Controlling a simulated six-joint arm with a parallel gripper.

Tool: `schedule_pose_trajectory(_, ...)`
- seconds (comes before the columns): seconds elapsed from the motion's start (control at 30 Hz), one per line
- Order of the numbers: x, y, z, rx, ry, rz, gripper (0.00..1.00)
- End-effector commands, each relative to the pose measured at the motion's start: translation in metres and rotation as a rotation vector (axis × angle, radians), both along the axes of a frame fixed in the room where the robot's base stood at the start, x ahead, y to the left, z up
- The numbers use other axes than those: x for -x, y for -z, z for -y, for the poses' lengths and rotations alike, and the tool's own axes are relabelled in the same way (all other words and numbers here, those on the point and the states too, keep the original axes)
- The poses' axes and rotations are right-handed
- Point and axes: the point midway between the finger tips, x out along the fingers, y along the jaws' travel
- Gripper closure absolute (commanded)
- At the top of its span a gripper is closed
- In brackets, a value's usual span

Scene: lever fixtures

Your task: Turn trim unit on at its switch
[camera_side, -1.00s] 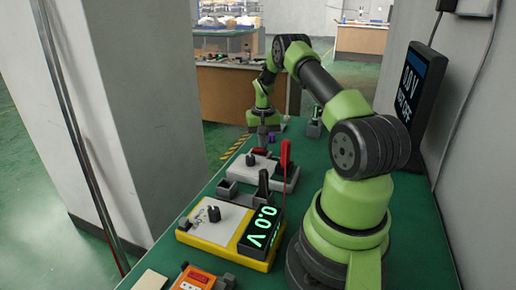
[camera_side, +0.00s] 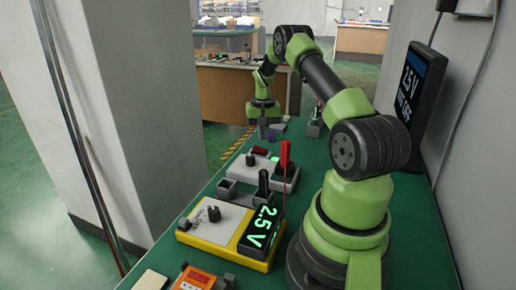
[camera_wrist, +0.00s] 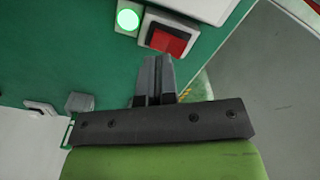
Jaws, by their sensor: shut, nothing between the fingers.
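In the wrist view the red switch (camera_wrist: 168,40) is in a white frame beside the bright green lamp (camera_wrist: 128,19). My gripper (camera_wrist: 155,60) is shut and empty, its tips just below the switch in that view and apart from it. In the side view my gripper (camera_side: 262,128) hangs above and beyond the switch.
A yellow meter (camera_side: 225,242) with a knob reads 2.5 V on its display (camera_side: 262,226). A wall screen (camera_side: 416,88) also reads 2.5 V, with a line below ending in OFF. Red and black probes (camera_side: 285,158) stand upright. An orange box (camera_side: 192,280) is in front.

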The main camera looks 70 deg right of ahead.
Motion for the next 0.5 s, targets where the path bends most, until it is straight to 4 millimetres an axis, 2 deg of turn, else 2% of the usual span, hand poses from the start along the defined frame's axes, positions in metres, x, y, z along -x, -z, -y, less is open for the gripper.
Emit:
schedule_pose_trajectory(0.3, 0.000, -0.028, 0.000, 0.002, -0.001, 0.001, 1.00)
schedule_pose_trajectory(0.5, 0.000, -0.037, 0.000, 0.000, 0.000, 0.000, 1.00)
